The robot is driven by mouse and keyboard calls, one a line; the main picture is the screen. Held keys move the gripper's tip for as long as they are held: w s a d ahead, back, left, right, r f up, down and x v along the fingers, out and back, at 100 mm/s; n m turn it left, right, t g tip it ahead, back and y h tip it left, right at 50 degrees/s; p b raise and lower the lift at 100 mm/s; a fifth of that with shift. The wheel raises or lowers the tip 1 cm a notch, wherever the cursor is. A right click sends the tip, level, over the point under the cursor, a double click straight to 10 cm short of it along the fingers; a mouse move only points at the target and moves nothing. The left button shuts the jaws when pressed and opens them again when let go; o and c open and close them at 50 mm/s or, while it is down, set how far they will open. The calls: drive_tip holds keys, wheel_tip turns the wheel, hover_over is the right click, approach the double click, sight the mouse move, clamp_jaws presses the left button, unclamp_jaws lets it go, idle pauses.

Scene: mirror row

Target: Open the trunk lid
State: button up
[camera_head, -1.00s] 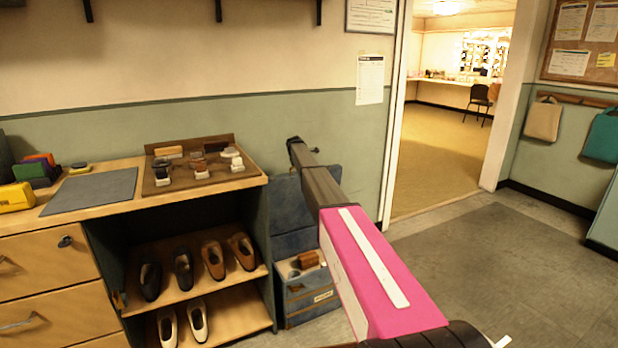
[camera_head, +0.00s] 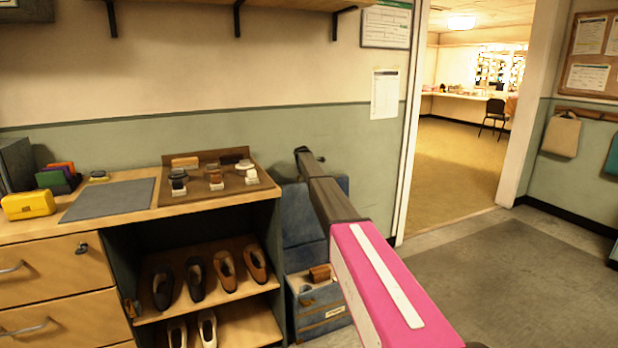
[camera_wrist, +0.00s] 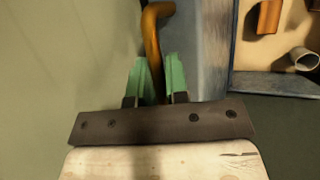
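The blue trunk (camera_head: 322,318) stands on the floor against the wall, right of the shoe shelf. Its lid (camera_head: 300,228) is raised and upright at the back, partly hidden by my arm. A brown block shows inside the trunk. In the wrist view the lid (camera_wrist: 208,60) is a blue panel with a grey edge. A curved brown handle (camera_wrist: 152,40) runs down between the green fingers of my gripper (camera_wrist: 158,72). The fingers lie close on both sides of it and appear shut on it.
The wooden bench (camera_head: 120,225) with drawers and shoe shelves stands directly left of the trunk. The wall is close behind. Open floor (camera_head: 480,270) and a doorway lie to the right.

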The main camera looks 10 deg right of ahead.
drive_tip(key=shift+o, duration=1.3)
drive_tip(key=shift+s+r, duration=0.1)
drive_tip(key=shift+r, duration=0.05)
drive_tip(key=v, duration=1)
drive_tip(key=shift+r, duration=0.25)
drive_tip(key=shift+s+a, duration=0.1)
drive_tip(key=s+d+f+m+g, duration=0.1)
drive_tip(key=s+f+m, duration=0.1)
drive_tip(key=s+f, duration=0.35)
drive_tip(key=s+d+f+m, duration=0.1)
drive_tip(key=s+f+m, duration=0.15)
drive_tip(key=s, duration=0.65)
drive_tip(key=s+d+f+m+g, duration=0.1)
drive_tip(key=s+f+m, duration=0.1)
drive_tip(key=s+f, duration=0.45)
drive_tip(key=s+f+m+g+y, duration=0.1)
drive_tip(key=s+f+m, duration=0.2)
drive_tip(key=s, duration=1.4)
drive_tip(key=s+d+f+m+g+y, duration=0.1)
drive_tip(key=s+f+m, duration=0.3)
drive_tip(key=s, duration=1.3)
drive_tip(key=s+d+f+m+g+y, duration=0.1)
drive_tip(key=s+f+m, duration=0.3)
drive_tip(key=s, duration=1.3)
drive_tip(key=m, duration=0.3)
